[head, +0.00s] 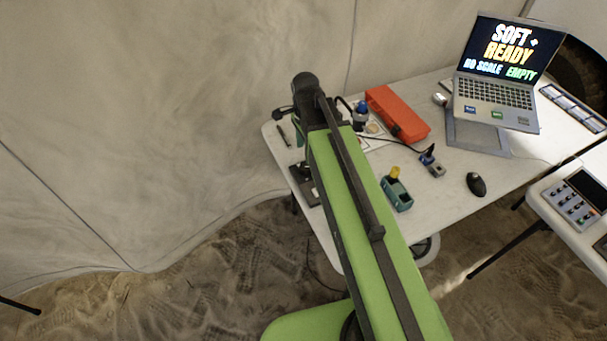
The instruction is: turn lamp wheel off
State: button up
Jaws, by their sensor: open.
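My green and dark arm reaches over the white table (462,167) to its far left corner. My gripper is not visible; the end of my arm hides it. A dark device, perhaps the lamp's stand, shows its flat black base (304,186) at the table's left edge, just left of my arm. Its upper part is mostly hidden behind my arm. I cannot make out the lamp wheel, or whether anything touches it.
Right of my arm are a blue-capped item (361,112), a red-orange case (397,114), a teal device (397,193), a small blue-grey device (431,161), a black mouse (476,184) and a laptop (497,95). A second table holds a control panel (572,203). A fabric wall (170,110) stands left.

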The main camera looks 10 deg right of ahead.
aim_at(305, 167)
notch_tip(305, 167, down, 8)
jog(key=b, duration=0.7)
jog(key=shift+f, duration=0.25)
jog(key=shift+r, duration=0.1)
grip_shut()
jog(key=shift+a, duration=0.25)
jog(key=shift+d+n, duration=0.2)
jog(key=shift+n, duration=0.1)
